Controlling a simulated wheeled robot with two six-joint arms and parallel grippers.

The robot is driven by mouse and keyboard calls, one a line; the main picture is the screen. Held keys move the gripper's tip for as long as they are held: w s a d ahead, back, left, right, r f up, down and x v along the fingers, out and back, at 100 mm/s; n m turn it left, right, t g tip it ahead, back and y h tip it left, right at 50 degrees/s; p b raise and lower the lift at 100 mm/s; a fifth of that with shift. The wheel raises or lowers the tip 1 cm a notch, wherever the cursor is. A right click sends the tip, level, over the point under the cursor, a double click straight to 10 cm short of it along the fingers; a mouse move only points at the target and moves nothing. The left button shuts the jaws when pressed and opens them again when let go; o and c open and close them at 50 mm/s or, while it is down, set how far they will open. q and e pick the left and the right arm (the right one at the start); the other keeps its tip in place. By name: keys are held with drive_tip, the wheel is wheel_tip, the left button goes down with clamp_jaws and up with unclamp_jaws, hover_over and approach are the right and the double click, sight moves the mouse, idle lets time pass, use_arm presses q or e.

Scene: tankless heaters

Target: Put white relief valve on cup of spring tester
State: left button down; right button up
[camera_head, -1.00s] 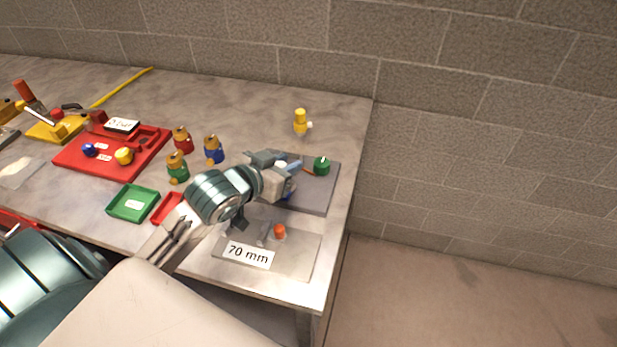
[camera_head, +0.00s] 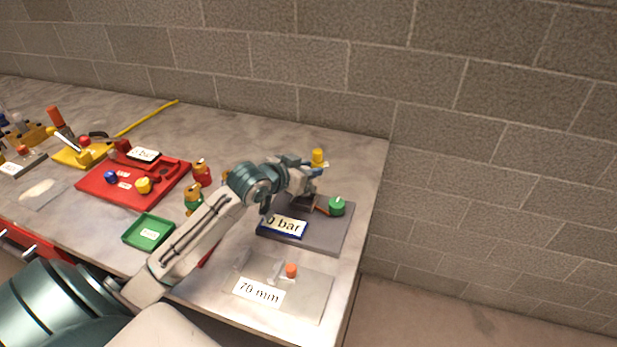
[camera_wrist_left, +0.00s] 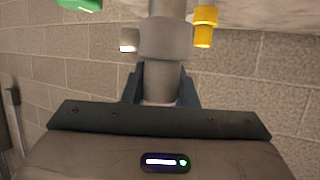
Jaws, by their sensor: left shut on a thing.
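My left gripper (camera_head: 308,174) is above the back of a grey base plate (camera_head: 335,233) at the table's right end. In the left wrist view, my dark fingers (camera_wrist_left: 161,88) are closed around a pale grey, stepped cylinder (camera_wrist_left: 165,40) with a white side stub; it looks like the white relief valve. In the head view the gripper and arm mostly hide it. The spring tester's cup cannot be made out with certainty. A clear plate (camera_head: 308,292) marked "70 mm" with an orange knob (camera_head: 291,270) lies at the front right. My right gripper is not in view.
The grey base carries a "0 bar" display (camera_head: 283,227) and a green knob (camera_head: 337,206). A yellow valve (camera_head: 317,157) stands behind my gripper. A red tray (camera_head: 125,196), green tray (camera_head: 135,238) and yellow lever device (camera_head: 78,155) are left.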

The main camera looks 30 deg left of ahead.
use_arm(q)
wheel_tip(320, 180, down, 3)
drive_tip(key=shift+r+p, duration=0.15)
drive_tip(key=shift+p, duration=0.35)
drive_tip(key=shift+f, duration=0.35)
drive_tip(key=shift+f, duration=0.1)
drive_tip(key=shift+f, duration=0.15)
drive_tip(key=c, duration=1.2)
unclamp_jaws()
drive_tip(key=shift+o, duration=0.2)
